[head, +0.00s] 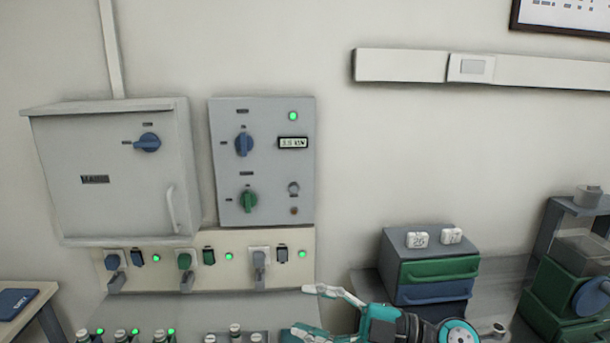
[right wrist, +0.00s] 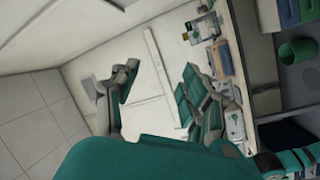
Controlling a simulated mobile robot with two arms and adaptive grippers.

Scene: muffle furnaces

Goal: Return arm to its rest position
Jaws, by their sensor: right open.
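My right gripper (head: 302,311) comes in at the bottom middle of the head view, its fingers pointing left. The fingers are spread apart with nothing between them. It is in front of the lower edge of the switch panel (head: 240,240) and left of the small drawer unit (head: 392,262). In the right wrist view the right gripper (right wrist: 158,82) also shows open, with a finger on each side and empty space between. My left gripper is in neither view.
A grey cabinet (head: 75,140) and a control box (head: 228,180) with a lit display hang on the wall. Several plugs and green lights line the panel below. A green machine (head: 548,293) stands at the right, and a table (head: 45,322) at the left.

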